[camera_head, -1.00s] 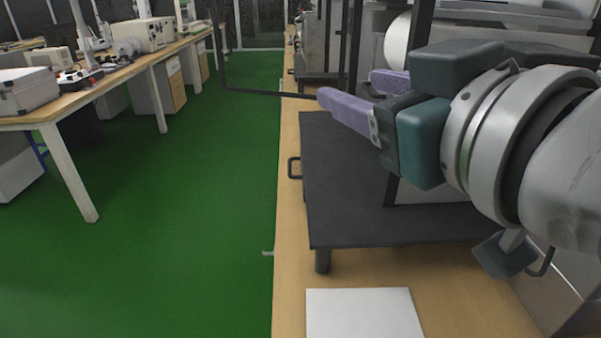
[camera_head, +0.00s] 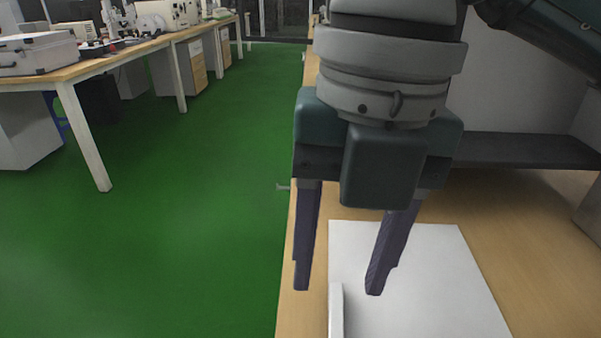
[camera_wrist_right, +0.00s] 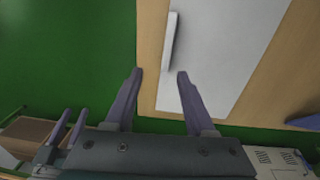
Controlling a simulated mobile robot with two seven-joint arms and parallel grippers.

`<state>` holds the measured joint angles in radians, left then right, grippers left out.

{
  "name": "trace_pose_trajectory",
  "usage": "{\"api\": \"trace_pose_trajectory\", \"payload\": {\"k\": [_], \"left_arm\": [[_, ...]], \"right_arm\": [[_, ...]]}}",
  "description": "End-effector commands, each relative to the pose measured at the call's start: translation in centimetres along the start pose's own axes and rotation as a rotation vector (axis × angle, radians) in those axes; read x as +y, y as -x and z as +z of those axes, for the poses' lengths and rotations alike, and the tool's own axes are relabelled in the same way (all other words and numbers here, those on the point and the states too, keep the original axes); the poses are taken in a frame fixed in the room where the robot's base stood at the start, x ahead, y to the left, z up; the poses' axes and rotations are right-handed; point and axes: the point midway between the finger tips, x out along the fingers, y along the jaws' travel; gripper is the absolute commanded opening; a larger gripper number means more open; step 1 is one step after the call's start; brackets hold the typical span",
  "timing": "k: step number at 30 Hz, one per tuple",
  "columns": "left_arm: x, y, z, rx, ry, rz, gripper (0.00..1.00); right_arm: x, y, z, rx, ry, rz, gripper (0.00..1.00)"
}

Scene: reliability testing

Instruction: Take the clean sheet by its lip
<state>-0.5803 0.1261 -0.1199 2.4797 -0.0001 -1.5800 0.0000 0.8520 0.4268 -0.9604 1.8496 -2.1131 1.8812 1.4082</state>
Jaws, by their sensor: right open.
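The clean sheet (camera_head: 430,270) is a flat white rectangle on the wooden bench, also in the right wrist view (camera_wrist_right: 230,50). Its lip (camera_head: 336,312) is a narrow raised white strip along its left side; it shows in the wrist view (camera_wrist_right: 171,40) too. My right gripper (camera_head: 338,290) points down over the sheet's left edge, open and empty. Its purple fingertips lie on either side of the lip's line in the head view; in the wrist view (camera_wrist_right: 160,73) they stop short of it. My left gripper (camera_wrist_right: 73,118) shows small at lower left in the wrist view, fingers apart.
The wooden bench (camera_head: 545,230) is bare right of the sheet. A dark platform (camera_head: 530,150) stands behind. The green floor (camera_head: 190,230) is clear to the left, beyond the bench edge. Another bench (camera_head: 110,62) with equipment stands far left.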

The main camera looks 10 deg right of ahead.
Motion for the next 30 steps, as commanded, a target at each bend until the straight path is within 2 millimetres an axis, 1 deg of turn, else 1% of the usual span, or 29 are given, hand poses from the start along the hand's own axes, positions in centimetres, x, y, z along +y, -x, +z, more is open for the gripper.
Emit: {"api": "trace_pose_trajectory", "payload": {"k": [1, 2, 5, 9, 14, 20, 22, 25, 30], "left_arm": [[0.0, -0.4, 0.1, 0.000, 0.000, 0.000, 0.50], [0.0, -0.4, 0.1, 0.000, 0.001, 0.000, 0.50], [0.1, -0.6, 0.2, 0.001, 0.002, 0.001, 0.50], [0.2, -1.0, 0.3, 0.001, 0.006, 0.005, 0.50], [0.3, -1.4, 0.4, 0.002, 0.010, 0.008, 0.50], [0.4, -2.3, 0.7, 0.002, 0.010, 0.008, 0.50], [0.4, -2.5, 0.7, 0.002, 0.010, 0.008, 0.50], [0.4, -2.6, 0.7, 0.002, 0.010, 0.008, 0.50], [0.3, -2.5, 0.7, 0.002, 0.007, 0.006, 0.50]], "right_arm": [[-0.8, -0.2, 0.6, -0.022, -0.020, -0.040, 0.55], [-1.2, -0.3, 0.8, -0.031, -0.029, -0.056, 0.55], [-1.7, -1.1, 1.1, -0.039, -0.041, -0.078, 0.55], [-1.7, -3.2, 1.1, -0.036, -0.038, -0.076, 0.55], [-1.7, -5.2, 1.2, -0.035, -0.036, -0.073, 0.55], [-1.1, -8.3, 1.6, -0.034, -0.035, -0.072, 0.55], [-1.3, -9.3, 1.6, -0.034, -0.035, -0.072, 0.55], [-1.4, -9.9, 1.7, -0.036, -0.034, -0.072, 0.55], [-1.3, -9.9, 1.7, -0.037, -0.034, -0.070, 0.55]]}}
